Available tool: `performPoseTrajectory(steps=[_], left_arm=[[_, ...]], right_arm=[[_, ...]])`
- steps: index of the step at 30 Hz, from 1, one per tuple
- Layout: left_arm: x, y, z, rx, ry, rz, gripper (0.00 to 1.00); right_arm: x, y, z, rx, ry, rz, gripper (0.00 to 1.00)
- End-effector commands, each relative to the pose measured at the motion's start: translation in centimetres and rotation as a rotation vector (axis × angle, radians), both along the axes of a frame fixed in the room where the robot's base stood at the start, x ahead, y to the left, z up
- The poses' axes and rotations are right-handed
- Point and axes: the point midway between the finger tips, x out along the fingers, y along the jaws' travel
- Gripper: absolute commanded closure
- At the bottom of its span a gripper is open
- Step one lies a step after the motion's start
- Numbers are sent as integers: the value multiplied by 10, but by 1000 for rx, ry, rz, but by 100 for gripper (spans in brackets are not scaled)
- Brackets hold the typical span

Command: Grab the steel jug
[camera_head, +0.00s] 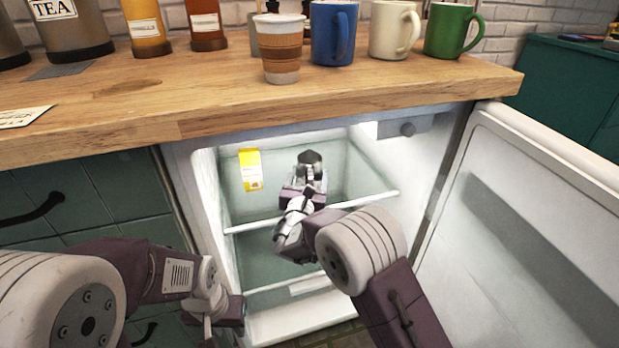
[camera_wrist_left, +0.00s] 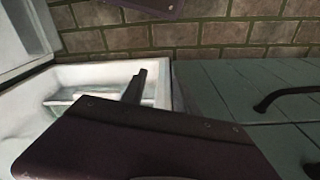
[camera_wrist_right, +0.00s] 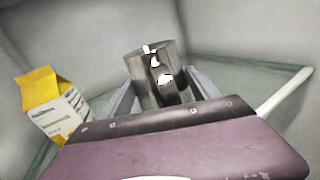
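The steel jug (camera_head: 309,157) stands in the fridge on the upper shelf, its lower part mostly hidden by my right gripper in the head view. In the right wrist view the shiny grey jug (camera_wrist_right: 142,66) shows a dark handle facing me. My right gripper (camera_wrist_right: 165,85) is open, with one finger on each side of the jug; I cannot tell whether they touch it. My left gripper (camera_head: 217,315) is low in front of the cabinet, left of the fridge, away from the jug. Only one finger shows clearly in the left wrist view, and nothing is seen held.
A yellow and white carton (camera_head: 250,170) stands left of the jug. The glass shelf's white front edge (camera_head: 362,201) runs below my right arm. The fridge door (camera_head: 545,220) stands open at right. The wooden counter (camera_head: 130,105) above holds mugs and bottles.

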Motion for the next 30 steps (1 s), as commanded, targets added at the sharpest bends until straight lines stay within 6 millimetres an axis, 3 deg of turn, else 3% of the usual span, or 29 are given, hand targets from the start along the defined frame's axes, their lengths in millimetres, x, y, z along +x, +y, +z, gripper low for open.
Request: performPoseTrajectory(steps=[1,2,13,25,30], left_arm=[[0,0,0,0,0,0,64],[0,0,0,0,0,0,64],[0,0,4,0,0,0,64],[0,0,36,0,0,0,64],[0,0,43,0,0,0,64]], right_arm=[[0,0,0,0,1,0,82],[0,0,0,0,1,0,88],[0,0,6,1,-2,0,88],[0,0,48,3,-3,-1,88],[-10,-19,57,0,-2,-2,88]])
